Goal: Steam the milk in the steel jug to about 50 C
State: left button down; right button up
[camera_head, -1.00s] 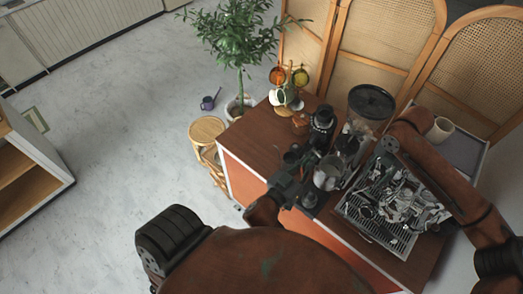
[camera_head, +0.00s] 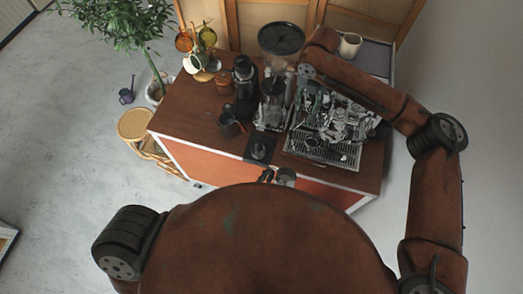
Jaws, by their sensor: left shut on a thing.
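The steel jug (camera_head: 286,174) shows just in front of the counter's front edge, partly hidden by my own body; its contents cannot be seen. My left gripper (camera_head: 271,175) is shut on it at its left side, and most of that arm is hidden. The espresso machine (camera_head: 325,128) stands on the counter behind and to the right of the jug, with a slatted drip tray. My right arm reaches in from the right over the machine. Its gripper (camera_head: 306,80) is at the machine's back left, and its fingers are too small and hidden to read.
A black appliance (camera_head: 243,76) and a dark cup (camera_head: 229,126) stand left on the counter (camera_head: 185,110). A black mat (camera_head: 261,148) lies at the front edge. A mug tree (camera_head: 207,45) stands at the back left.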

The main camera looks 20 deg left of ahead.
pick_arm(q)
jog(key=shift+s+d+f, duration=0.35)
jog(key=shift+d+f, duration=0.05)
jog(key=shift+f, duration=0.15)
jog(key=shift+s+d+f, duration=0.3)
jog(key=shift+d+f, duration=0.05)
jog(key=shift+f, duration=0.15)
jog(key=shift+a+x, duration=0.65)
jog(key=shift+x, duration=3.55)
jog(key=w+r, duration=0.8)
jog(key=shift+w+a, duration=0.25)
jog(key=shift+a, duration=0.1)
jog(key=shift+w+r, duration=0.1)
jog(key=shift+r, duration=0.05)
